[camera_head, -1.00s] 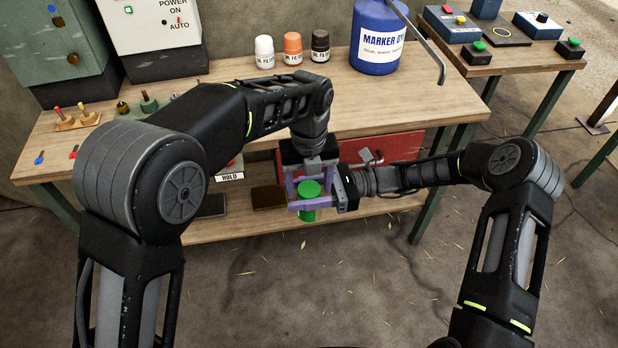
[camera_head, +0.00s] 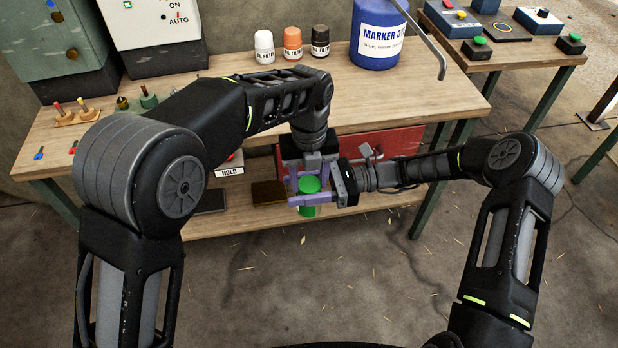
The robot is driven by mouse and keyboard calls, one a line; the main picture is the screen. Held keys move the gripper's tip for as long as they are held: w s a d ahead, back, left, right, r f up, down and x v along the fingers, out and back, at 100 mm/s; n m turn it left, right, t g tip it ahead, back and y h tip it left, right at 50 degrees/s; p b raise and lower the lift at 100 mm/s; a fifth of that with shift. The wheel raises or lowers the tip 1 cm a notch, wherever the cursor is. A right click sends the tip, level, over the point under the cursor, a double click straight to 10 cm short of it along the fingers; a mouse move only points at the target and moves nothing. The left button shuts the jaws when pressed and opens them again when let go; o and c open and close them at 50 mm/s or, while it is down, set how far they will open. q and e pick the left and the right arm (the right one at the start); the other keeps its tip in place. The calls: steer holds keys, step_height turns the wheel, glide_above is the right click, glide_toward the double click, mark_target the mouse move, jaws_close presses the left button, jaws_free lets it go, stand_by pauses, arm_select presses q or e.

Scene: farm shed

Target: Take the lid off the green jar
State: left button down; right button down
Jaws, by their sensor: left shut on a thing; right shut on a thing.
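The green jar (camera_head: 307,211) is upright at the lower shelf of the bench, near its front edge. Its round green lid (camera_head: 310,184) shows at the top, between purple finger pads. My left gripper (camera_head: 309,179) reaches down from above and is shut on the lid. My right gripper (camera_head: 308,199) comes in level from the right and is shut on the jar body below the lid. The fingers cover much of the jar, and I cannot see whether there is a gap between lid and body.
A red box (camera_head: 390,156) stands on the shelf behind my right wrist. A brown block (camera_head: 269,192) lies left of the jar. Above, the bench top (camera_head: 400,102) holds several oil filter bottles (camera_head: 292,45) and a blue dye tub (camera_head: 378,38). The floor in front is clear.

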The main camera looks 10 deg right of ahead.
arm_select(q)
steer(key=n, duration=0.3)
steer(key=c, duration=0.7)
jaws_free()
steer(key=shift+r, duration=2.3)
steer(key=shift+c, duration=0.5)
